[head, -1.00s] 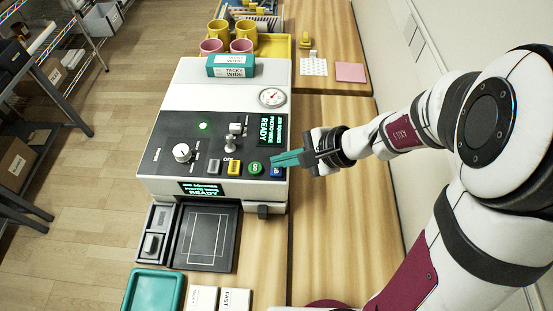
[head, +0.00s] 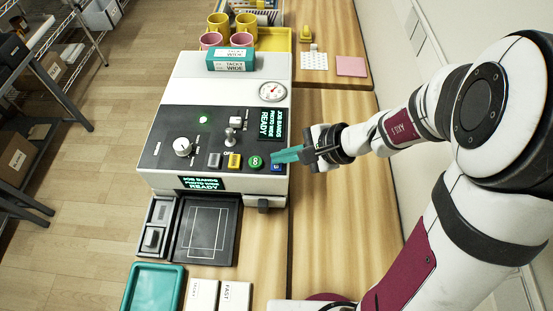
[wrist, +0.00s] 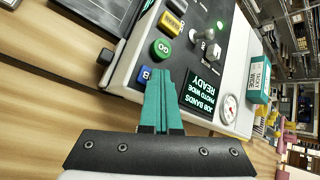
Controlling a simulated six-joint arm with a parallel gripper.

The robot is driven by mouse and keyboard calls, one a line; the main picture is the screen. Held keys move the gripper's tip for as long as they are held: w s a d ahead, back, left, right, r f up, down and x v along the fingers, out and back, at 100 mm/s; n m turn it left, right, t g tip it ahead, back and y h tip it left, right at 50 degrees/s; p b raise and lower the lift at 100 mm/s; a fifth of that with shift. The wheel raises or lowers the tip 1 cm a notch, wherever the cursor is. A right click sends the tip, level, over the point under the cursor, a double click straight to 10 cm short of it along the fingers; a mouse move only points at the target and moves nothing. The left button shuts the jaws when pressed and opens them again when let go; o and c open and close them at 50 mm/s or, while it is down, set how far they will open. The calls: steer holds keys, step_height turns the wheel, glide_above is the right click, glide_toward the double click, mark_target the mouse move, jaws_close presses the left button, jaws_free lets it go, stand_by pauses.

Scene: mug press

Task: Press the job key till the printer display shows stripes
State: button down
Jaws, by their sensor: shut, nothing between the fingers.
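The printer (head: 190,90) is a white machine with a dark control panel. Its panel display (head: 270,124) reads job bands, photo wide, ready; the display also shows in the wrist view (wrist: 205,85). A front display (head: 203,184) carries similar text. A blue key (head: 277,168) sits at the panel's right front corner, beside the green GO key (head: 256,162). The blue key's label is partly hidden; it shows in the wrist view (wrist: 146,74). My gripper (head: 277,157) is shut and empty, its teal fingertips right at the blue key. I cannot tell whether they touch it.
A yellow key (head: 234,160), a grey key (head: 215,160), a lever (head: 230,136) and a white knob (head: 182,146) share the panel. A teal and white box (head: 230,60) lies on the printer top. Mugs (head: 246,24) stand behind.

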mark_target(282, 164)
steer(key=shift+r, duration=0.85)
steer(key=shift+r, duration=2.55)
